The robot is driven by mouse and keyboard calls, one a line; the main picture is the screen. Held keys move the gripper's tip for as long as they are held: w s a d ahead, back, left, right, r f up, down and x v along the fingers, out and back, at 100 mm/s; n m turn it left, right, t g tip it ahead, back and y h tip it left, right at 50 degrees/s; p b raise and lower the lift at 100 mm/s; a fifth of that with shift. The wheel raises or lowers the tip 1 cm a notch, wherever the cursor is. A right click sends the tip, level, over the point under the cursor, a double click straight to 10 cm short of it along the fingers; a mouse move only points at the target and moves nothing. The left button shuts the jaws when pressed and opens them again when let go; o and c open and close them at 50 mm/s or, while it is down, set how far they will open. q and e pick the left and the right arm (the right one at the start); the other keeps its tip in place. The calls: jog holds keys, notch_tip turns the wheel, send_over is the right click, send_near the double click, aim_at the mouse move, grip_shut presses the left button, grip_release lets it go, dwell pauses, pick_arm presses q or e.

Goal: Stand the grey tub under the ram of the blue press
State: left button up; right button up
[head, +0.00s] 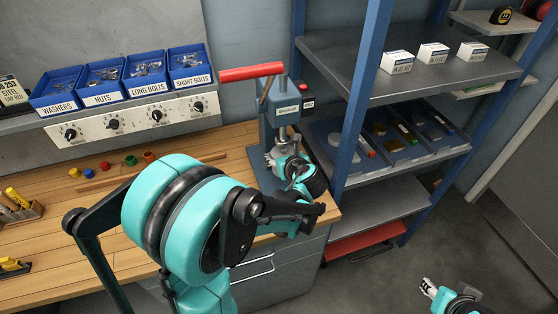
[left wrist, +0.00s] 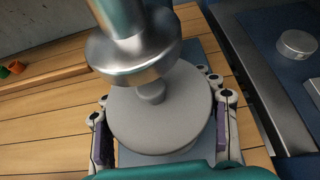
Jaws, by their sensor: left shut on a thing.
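The blue press (head: 285,103) stands at the right end of the wooden bench, its red lever (head: 250,72) reaching left. My left gripper (head: 281,152) is at the press base, below the head. In the left wrist view the grey tub (left wrist: 150,125), round with a knob on its lidded top, sits upright between the fingers of my left gripper (left wrist: 160,128), which is shut on it. The silver ram (left wrist: 137,55) hangs above and overlaps the tub's far edge in the picture. The gap between them is unclear. My right gripper (head: 427,287) is low at the right, away from the bench.
Blue bins (head: 120,77) of fasteners stand behind the bench above a knobbed panel (head: 130,120). A blue-framed shelf (head: 420,78) with small boxes stands close to the right of the press. Coloured caps (head: 131,160) lie on the bench. Open floor is at lower right.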

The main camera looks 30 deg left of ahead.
pick_arm(q)
jog(key=shift+w+a, duration=0.25)
jog(key=shift+a, duration=0.15)
jog(key=shift+w+a+f+b, duration=0.15)
jog(key=shift+f+b, duration=0.95)
jog(key=shift+f, duration=0.65)
jog(key=o, duration=1.7)
jog(key=shift+f, duration=0.1)
jog(key=shift+o, duration=0.2)
